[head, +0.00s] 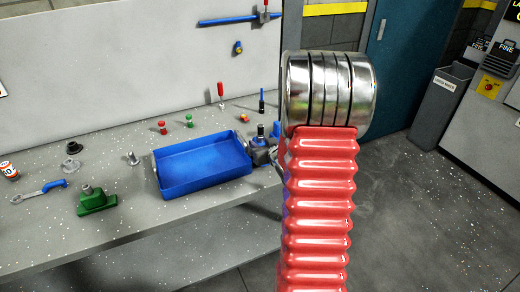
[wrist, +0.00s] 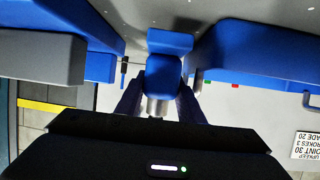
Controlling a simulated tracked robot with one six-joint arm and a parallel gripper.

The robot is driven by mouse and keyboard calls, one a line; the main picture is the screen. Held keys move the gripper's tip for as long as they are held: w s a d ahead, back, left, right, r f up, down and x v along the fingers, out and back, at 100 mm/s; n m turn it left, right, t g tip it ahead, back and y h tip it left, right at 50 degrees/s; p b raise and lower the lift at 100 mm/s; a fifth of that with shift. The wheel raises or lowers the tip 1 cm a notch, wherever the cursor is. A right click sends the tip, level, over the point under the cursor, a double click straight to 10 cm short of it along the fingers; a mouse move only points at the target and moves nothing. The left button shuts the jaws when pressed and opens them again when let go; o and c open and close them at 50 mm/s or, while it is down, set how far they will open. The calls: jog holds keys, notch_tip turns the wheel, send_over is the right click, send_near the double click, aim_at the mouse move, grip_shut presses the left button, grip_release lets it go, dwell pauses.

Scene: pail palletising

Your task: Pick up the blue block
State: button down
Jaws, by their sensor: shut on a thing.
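The blue block (wrist: 164,66) is in the middle of the wrist view, with a wide blue top end and a pale metal knob at its lower end. My gripper (wrist: 158,103) has its two dark fingers on either side of the knob and is shut on it. I cannot tell whether the block touches the bench. In the head view my red ribbed arm hides most of the gripper, and I cannot make out the block for certain.
A blue tray (head: 160,184) lies on the speckled bench (head: 35,240). Grey and blue hardware (head: 262,154) stands at its right end. A green block (head: 97,201) with a knob and a blue-handled wrench (head: 38,191) lie to the left. Small pegs stand behind the tray.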

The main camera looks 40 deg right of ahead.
aim_at(261, 127)
notch_tip(261, 127, up, 8)
jog(key=shift+f, duration=0.25)
